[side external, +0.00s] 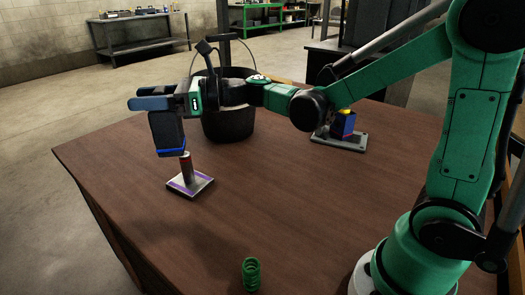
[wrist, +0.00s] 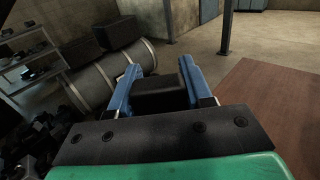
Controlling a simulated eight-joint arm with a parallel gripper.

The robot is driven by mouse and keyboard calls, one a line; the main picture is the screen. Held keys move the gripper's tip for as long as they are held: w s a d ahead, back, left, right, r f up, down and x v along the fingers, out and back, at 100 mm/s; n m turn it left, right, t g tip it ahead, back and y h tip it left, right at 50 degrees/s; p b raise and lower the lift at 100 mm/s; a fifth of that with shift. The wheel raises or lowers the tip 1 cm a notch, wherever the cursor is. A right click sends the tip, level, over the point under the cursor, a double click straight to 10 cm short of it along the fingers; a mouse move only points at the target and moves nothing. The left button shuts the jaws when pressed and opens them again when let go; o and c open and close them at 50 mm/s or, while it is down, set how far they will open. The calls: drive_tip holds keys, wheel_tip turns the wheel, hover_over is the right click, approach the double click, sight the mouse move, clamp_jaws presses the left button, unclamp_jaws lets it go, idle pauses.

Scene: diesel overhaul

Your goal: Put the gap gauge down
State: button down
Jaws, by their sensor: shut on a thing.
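My gripper (side external: 152,103) is shut on a dark block with a blue band near its lower end, which I take to be the gap gauge (side external: 167,132). The gauge hangs down from the fingers above the brown table (side external: 290,205). In the wrist view the gauge (wrist: 160,97) shows as a black block between my two blue fingers (wrist: 158,82). Just below it in the side view stands a purple-edged plate (side external: 203,187) with a short red-topped metal post (side external: 187,170). I cannot tell whether the gauge touches the post.
A black bucket (side external: 228,124) stands behind my wrist. A grey base plate (side external: 350,143) with a blue, yellow and red block (side external: 343,123) is at the back right. A green spring (side external: 251,275) stands near the front edge. The table's middle is clear.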

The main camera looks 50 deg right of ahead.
drive_tip(key=s+d+f+m+t+h, duration=0.3)
drive_tip(key=d+m+h, duration=0.6)
drive_tip(key=h, duration=0.4)
drive_tip(key=shift+s+d+t, duration=0.4)
drive_tip(key=shift+s+t, duration=0.25)
drive_tip(key=shift+t, duration=0.55)
wheel_tip(320, 180, up, 11)
drive_tip(key=w+d+r+m+g+h, duration=0.1)
drive_tip(key=w+d+m+h, duration=0.3)
drive_tip(key=d, duration=0.5)
drive_tip(key=w+d+r+m+g+h, duration=0.1)
drive_tip(key=w+d+r+h, duration=0.1)
drive_tip(key=w+d+h, duration=0.45)
drive_tip(key=d+f+m+g+h, duration=0.1)
drive_tip(key=d+f+m+g, duration=0.1)
drive_tip(key=d, duration=0.7)
drive_tip(key=d+f+m+g+h, duration=0.1)
drive_tip(key=d+m, duration=0.1)
drive_tip(key=d, duration=0.7)
wheel_tip(320, 180, down, 25)
drive_tip(key=shift+s+d+f, duration=0.15)
drive_tip(key=shift+s+d, duration=0.05)
drive_tip(key=shift+d, duration=0.15)
drive_tip(key=shift+f, duration=0.1)
